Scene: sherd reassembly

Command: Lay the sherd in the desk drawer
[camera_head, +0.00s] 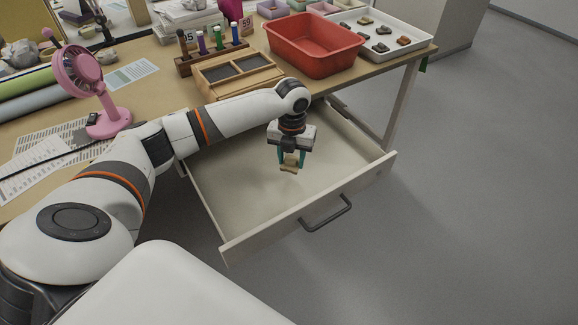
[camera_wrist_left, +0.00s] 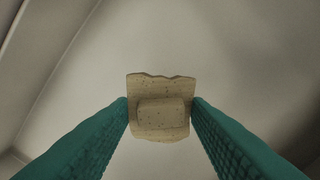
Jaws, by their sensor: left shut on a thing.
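The sherd (camera_head: 289,168) is a small beige piece, held between the teal fingers of my left gripper (camera_head: 290,160). In the left wrist view the sherd (camera_wrist_left: 160,90) is speckled, with a jagged top edge and a raised block on its face. The fingertips of my left gripper (camera_wrist_left: 160,112) press on its two sides. The desk drawer (camera_head: 235,205) is pulled open, and its pale floor is bare. The sherd is over the inside of the drawer. I cannot tell how far it is above the floor. My right gripper is not in view.
On the desk stand a red tub (camera_head: 314,45), a white tray (camera_head: 410,42) with several dark sherds, a wooden box (camera_head: 240,75), a rack of tubes (camera_head: 212,55) and a pink fan (camera_head: 85,75). The drawer's front with its dark handle (camera_head: 327,215) juts out over clear grey floor.

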